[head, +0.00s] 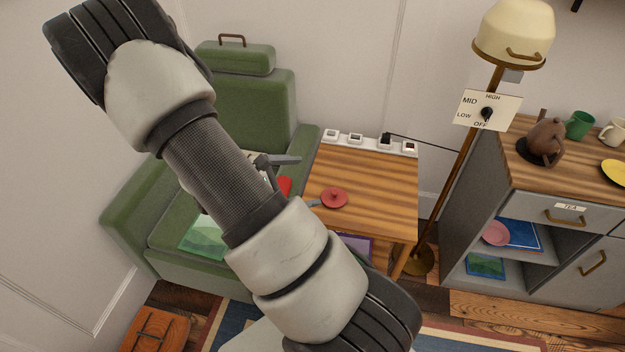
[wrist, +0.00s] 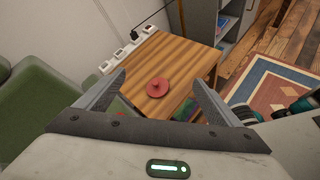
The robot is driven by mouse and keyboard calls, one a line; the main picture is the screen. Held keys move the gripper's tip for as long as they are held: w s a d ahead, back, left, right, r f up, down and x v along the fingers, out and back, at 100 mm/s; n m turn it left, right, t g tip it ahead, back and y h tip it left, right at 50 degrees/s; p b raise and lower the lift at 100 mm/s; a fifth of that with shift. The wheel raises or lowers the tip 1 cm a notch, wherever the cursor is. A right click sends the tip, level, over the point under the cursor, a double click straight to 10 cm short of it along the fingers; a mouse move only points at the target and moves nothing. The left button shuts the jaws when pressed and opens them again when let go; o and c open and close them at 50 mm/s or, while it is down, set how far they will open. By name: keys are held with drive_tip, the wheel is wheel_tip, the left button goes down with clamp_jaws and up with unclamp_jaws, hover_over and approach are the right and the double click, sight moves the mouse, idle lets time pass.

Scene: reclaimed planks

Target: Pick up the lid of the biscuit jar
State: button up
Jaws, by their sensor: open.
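A round red lid (head: 334,198) with a small knob lies on the striped wooden side table (head: 360,165). In the wrist view, the lid (wrist: 158,88) shows between my two fingertips, with bare wood around it. My gripper (head: 297,180) is open and empty, up and to the left of the lid in the head view, apart from it. The gripper's fingers also frame the wrist view (wrist: 158,78). A red patch (head: 285,187) shows beside my arm between the fingers; I cannot tell what it belongs to. I cannot make out a jar body.
A white socket strip (head: 370,143) with a plugged cord runs along the table's back edge. A green armchair (head: 255,105) stands left. A brass floor lamp (head: 455,170) and a grey cabinet (head: 465,185) with a brown teapot (head: 545,140) stand right. The tabletop around the lid is clear.

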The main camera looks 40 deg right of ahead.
drive_tip(key=w+d+f+n+t+h+b, duration=0.1)
drive_tip(key=d+f+n+t+b, duration=0.2)
drive_tip(key=f+n, duration=0.9)
drive_tip(key=m+b, duration=0.1)
drive_tip(key=m, duration=0.3)
approach(334, 195)
drive_tip(key=x, duration=0.5)
drive_tip(key=shift+w+d, duration=0.1)
drive_tip(key=shift+d, duration=0.15)
drive_tip(key=x, duration=0.3)
drive_tip(key=b+x, duration=0.1)
drive_tip(key=x, duration=0.1)
drive_tip(key=shift+w+d+f, duration=0.15)
drive_tip(key=shift+w+f, duration=0.05)
drive_tip(key=shift+f, duration=0.3)
drive_tip(key=shift+d, duration=0.1)
drive_tip(key=c, duration=1.1)
wheel_tip(334, 195, up, 10)
drive_tip(key=shift+r+p, duration=0.1)
drive_tip(key=shift+p, duration=0.85)
